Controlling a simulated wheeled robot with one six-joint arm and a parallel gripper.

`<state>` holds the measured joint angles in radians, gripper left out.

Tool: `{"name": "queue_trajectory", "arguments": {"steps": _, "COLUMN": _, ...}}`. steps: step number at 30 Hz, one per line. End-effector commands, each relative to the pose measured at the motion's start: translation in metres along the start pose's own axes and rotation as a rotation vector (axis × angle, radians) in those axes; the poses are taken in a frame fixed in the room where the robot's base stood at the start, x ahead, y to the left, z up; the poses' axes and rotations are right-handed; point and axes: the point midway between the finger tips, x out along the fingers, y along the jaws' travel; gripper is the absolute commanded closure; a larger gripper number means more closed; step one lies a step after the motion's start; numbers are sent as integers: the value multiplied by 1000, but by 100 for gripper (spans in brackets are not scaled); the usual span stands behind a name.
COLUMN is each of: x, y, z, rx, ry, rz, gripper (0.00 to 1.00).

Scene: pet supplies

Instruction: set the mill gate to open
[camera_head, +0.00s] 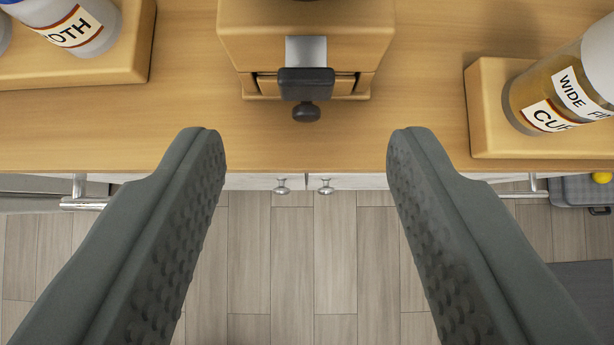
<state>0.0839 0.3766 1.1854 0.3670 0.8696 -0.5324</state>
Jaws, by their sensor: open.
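The mill (305,25) is a wooden block-like body at the top centre, standing on the wooden counter; its upper part is cut off by the frame. On its front is a metal plate with a dark gate (306,83) and a small round black knob (306,112) at its lower end. I cannot tell the gate's setting for sure. My gripper (306,140) is open and empty. Its two grey fingers reach in from the lower left and right, with the knob between and just beyond their tips, touching neither.
A wooden stand (130,45) with a labelled jar (75,25) is at the upper left. Another wooden stand (490,110) with a labelled jar (550,100) is at the right. The counter's front edge (300,165) runs below the mill, above cabinet knobs (325,186). Counter between the stands and mill is bare.

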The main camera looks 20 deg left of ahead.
Motion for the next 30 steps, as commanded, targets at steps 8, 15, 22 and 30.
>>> {"name": "queue_trajectory", "arguments": {"steps": 8, "x": -58, "y": 1, "z": 0, "rx": 0, "ry": 2, "rz": 2, "gripper": 53}}
{"name": "queue_trajectory", "arguments": {"steps": 15, "x": -93, "y": 1, "z": 0, "rx": 0, "ry": 0, "rz": 1, "gripper": 53}}
{"name": "queue_trajectory", "arguments": {"steps": 22, "x": -107, "y": 1, "z": 0, "rx": 1, "ry": 0, "rz": 1, "gripper": 53}}
{"name": "queue_trajectory", "arguments": {"steps": 30, "x": -108, "y": 1, "z": 0, "rx": 1, "ry": 0, "rz": 0, "gripper": 53}}
